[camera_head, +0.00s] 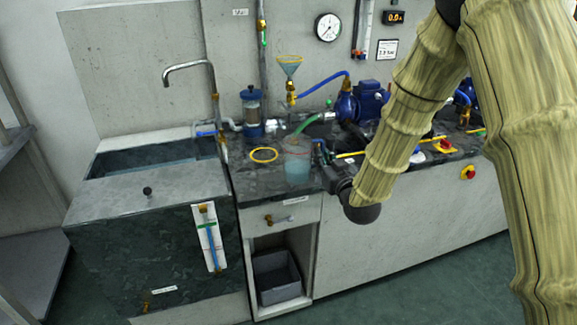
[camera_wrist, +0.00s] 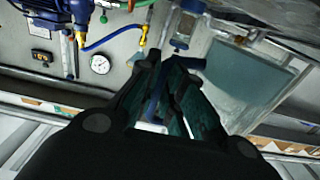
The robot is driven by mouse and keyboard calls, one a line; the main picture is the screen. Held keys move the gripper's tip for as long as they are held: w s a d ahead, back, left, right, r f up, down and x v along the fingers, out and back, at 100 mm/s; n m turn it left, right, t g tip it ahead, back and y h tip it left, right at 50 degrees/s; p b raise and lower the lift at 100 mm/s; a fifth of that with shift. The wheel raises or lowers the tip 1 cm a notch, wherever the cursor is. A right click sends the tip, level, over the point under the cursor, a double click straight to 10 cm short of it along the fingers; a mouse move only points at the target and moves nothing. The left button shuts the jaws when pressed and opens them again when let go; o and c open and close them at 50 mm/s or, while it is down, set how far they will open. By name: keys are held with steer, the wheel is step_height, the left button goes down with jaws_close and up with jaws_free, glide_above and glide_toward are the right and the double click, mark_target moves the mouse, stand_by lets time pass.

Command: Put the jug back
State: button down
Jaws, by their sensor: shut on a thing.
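The jug (camera_head: 298,160) is a clear vessel with pale blue liquid, at the front of the dark worktop in the head view. It looks upright; I cannot tell whether its base touches the worktop. My gripper (camera_head: 328,168) comes in from the right and is shut on the jug's blue handle. In the wrist view the dark fingers of my gripper (camera_wrist: 167,80) close around the handle, and the clear jug (camera_wrist: 245,85) fills the right side. A yellow ring (camera_head: 264,155) lies on the worktop just left of the jug, with nothing standing in it.
A funnel (camera_head: 290,66) on a yellow valve rises behind the jug. A blue filter housing (camera_head: 251,108) and a tap (camera_head: 190,68) over a sink (camera_head: 150,158) are to the left. A blue pump (camera_head: 362,103) stands behind my arm. A grey bin (camera_head: 277,278) sits below.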

mark_target(303, 181)
steer(key=w+a, duration=0.1)
steer(key=a, duration=0.1)
steer(key=w+a, duration=0.1)
steer(key=a, duration=0.2)
steer(key=w+a, duration=0.1)
steer(key=a, duration=0.2)
steer(key=shift+w+f, duration=0.2)
steer(key=shift+f, duration=0.15)
steer(key=shift+w+a+f+p, duration=0.1)
steer(key=shift+a+f+p, duration=0.1)
steer(key=shift+f, duration=0.7)
steer(key=shift+w+a+f+p, duration=0.1)
steer(key=shift+a+f+p, duration=0.1)
steer(key=shift+f, duration=0.65)
steer(key=shift+f, duration=0.1)
steer(key=shift+f, duration=0.1)
steer(key=c, duration=1.6)
jaws_free()
steer(key=shift+o, duration=0.2)
steer(key=b+v, duration=0.1)
steer(key=v, duration=1.1)
